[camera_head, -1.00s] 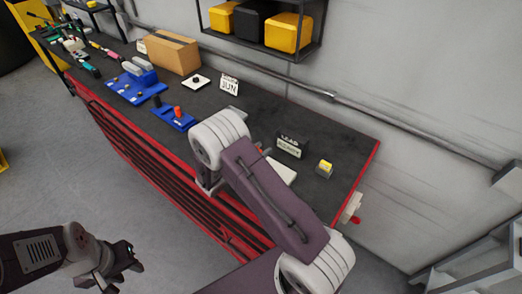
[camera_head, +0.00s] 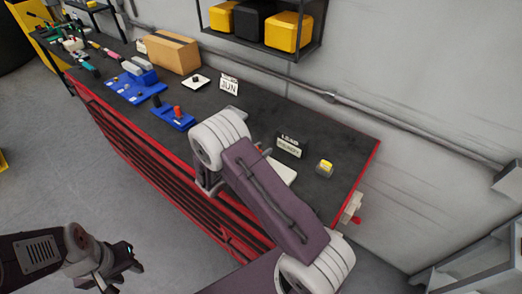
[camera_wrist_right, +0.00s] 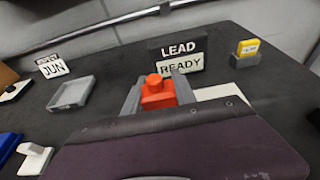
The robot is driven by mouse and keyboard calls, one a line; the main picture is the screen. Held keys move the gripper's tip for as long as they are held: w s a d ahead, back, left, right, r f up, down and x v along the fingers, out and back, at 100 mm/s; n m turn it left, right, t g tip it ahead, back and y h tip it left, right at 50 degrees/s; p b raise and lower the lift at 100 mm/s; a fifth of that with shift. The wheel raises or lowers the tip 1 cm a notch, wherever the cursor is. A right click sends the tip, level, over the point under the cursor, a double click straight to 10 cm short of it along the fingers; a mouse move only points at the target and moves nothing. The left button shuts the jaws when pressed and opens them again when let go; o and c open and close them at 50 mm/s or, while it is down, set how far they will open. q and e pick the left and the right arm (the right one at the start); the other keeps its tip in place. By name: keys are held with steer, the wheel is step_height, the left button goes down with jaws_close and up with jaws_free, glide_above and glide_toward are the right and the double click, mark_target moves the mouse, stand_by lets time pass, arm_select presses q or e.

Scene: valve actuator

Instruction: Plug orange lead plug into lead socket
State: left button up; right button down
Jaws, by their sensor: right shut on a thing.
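The orange lead plug (camera_wrist_right: 158,93) is held between the grey fingers of my right gripper (camera_wrist_right: 160,90) in the right wrist view. The gripper is shut on it, in front of a dark sign reading LEAD READY (camera_wrist_right: 178,55). The sign also stands on the bench in the head view (camera_head: 291,145). There my right arm hides the right gripper and the plug. I cannot make out the lead socket, and the plug's lower end is hidden. My left gripper (camera_head: 135,258) is out over the floor at lower left, away from the bench; its finger gap is unclear.
A yellow block in a grey holder (camera_head: 325,167) stands right of the sign. Blue fixtures (camera_head: 135,88) and a cardboard box (camera_head: 172,54) stand farther along the dark bench (camera_head: 335,140).

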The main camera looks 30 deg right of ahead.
steer(key=shift+f+b, duration=1.05)
steer(key=shift+f, duration=0.2)
steer(key=c, duration=0.9)
jaws_free()
steer(key=b+v, duration=0.2)
steer(key=v, duration=0.6)
steer(key=shift+a, duration=0.25)
steer(key=shift+s+a+r, duration=0.2)
steer(key=shift+a+r, duration=0.05)
steer(key=shift+a, duration=0.1)
steer(key=shift+d, duration=0.1)
